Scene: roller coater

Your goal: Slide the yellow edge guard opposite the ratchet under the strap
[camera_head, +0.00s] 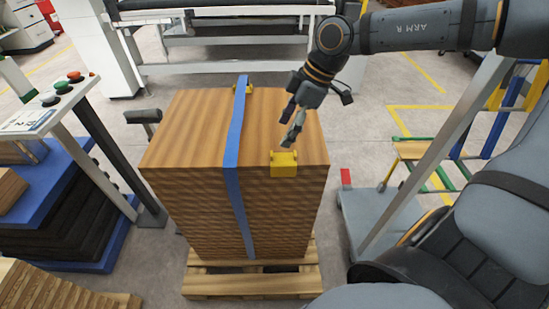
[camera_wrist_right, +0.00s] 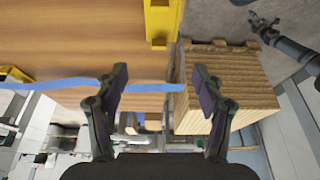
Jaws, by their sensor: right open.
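A yellow edge guard (camera_head: 284,164) sits on the near top edge of the wooden stack (camera_head: 180,140), right of the blue strap (camera_head: 234,135) and apart from it. It appears at the top of the right wrist view (camera_wrist_right: 160,22). A second yellow guard (camera_head: 247,89) lies at the far edge beside or under the strap. My right gripper (camera_head: 291,140) is open and empty, just above and behind the near guard; in its wrist view the strap runs across between the spread fingers (camera_wrist_right: 162,84). I cannot make out the ratchet.
The stack stands on a wooden pallet (camera_head: 250,285). A control panel (camera_head: 50,110) and a blue platform (camera_head: 65,190) are on the left. A grey frame (camera_head: 430,165) stands to the right.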

